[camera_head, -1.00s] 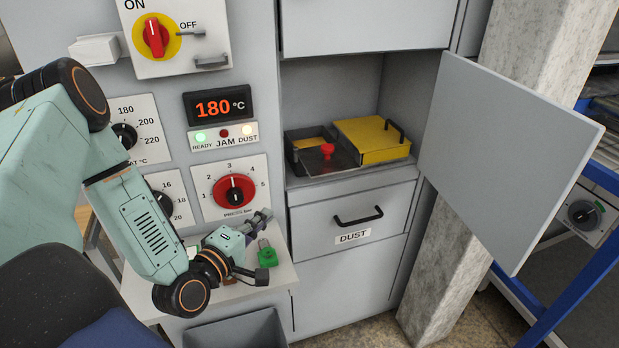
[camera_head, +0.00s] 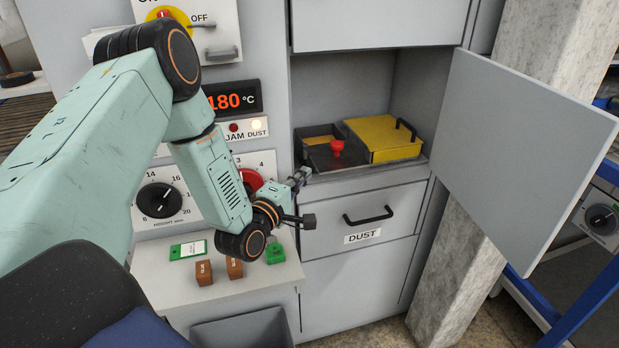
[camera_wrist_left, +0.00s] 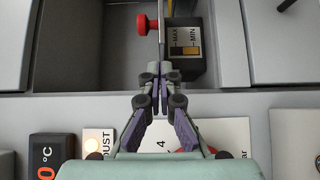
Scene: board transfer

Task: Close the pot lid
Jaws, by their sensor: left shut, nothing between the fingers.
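In the open cabinet bay, a dark, low pot (camera_head: 318,133) sits on the left. A dark plate with a red knob (camera_head: 337,149) is at its front; I take this to be the lid. Part of the pot's inside shows behind it. In the left wrist view the knob (camera_wrist_left: 143,24) stands left of a thin edge. A MAX/MIN gauge (camera_wrist_left: 188,45) is right of that edge. My left gripper (camera_head: 303,176) is shut and empty at the bay's lower left front edge, below and left of the knob. Its closed fingertips (camera_wrist_left: 157,75) point toward the bay. My right gripper is not in view.
A yellow-topped box (camera_head: 382,137) with a black handle stands right of the pot. The cabinet door (camera_head: 525,150) hangs open at right. Below are the DUST drawer (camera_head: 345,222) and a ledge (camera_head: 230,280) with brown blocks and a green block (camera_head: 275,254).

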